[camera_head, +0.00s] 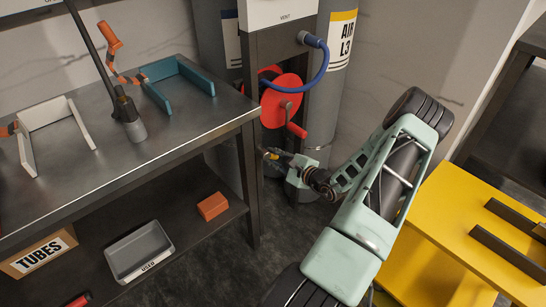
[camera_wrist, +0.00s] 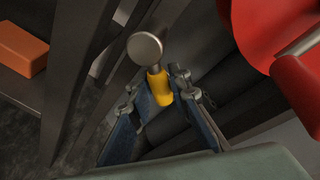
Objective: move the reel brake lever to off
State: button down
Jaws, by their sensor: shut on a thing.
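The red reel (camera_head: 281,100) is mounted beside the bench's right end, below a blue hose. Its red side fills the upper right of the wrist view (camera_wrist: 250,30). The brake lever shows in the wrist view as a yellow grip (camera_wrist: 159,88) below a round grey end (camera_wrist: 145,49). In the head view the lever (camera_head: 270,155) is a small yellow and dark piece below the reel. My gripper (camera_wrist: 158,100) is shut on the yellow grip, with a finger on either side. It also shows in the head view (camera_head: 279,155). No off marking is readable.
The metal bench (camera_head: 195,125) stands left, with a teal holder (camera_head: 183,88) and a white holder (camera_head: 60,117) on top. Its lower shelf bears a grey tray (camera_head: 139,250) and an orange block (camera_head: 212,206). A grey AIR cylinder (camera_head: 333,90) stands behind the reel. A yellow cart (camera_head: 450,225) is at right.

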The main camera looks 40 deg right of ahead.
jog(key=m, duration=0.1)
jog(key=a+f+m+y, duration=0.1)
jog(key=m, duration=0.1)
jog(key=shift+a+y+p, duration=0.15)
jog(key=shift+y+p, duration=0.15)
jog(key=shift+p, duration=0.1)
jog(key=shift+s+a+f+m+y, duration=0.15)
jog(key=shift+a+m+y, duration=0.15)
jog(key=shift+m, duration=0.3)
jog(key=shift+w+a+f+m+y, duration=0.15)
jog(key=shift+a+m+y, duration=0.1)
jog(key=shift+m, duration=0.35)
jog(key=shift+s, duration=0.15)
jog(key=c, duration=1.8)
grip_release()
jog(key=shift+o, duration=0.2)
jog(key=v, duration=1.2)
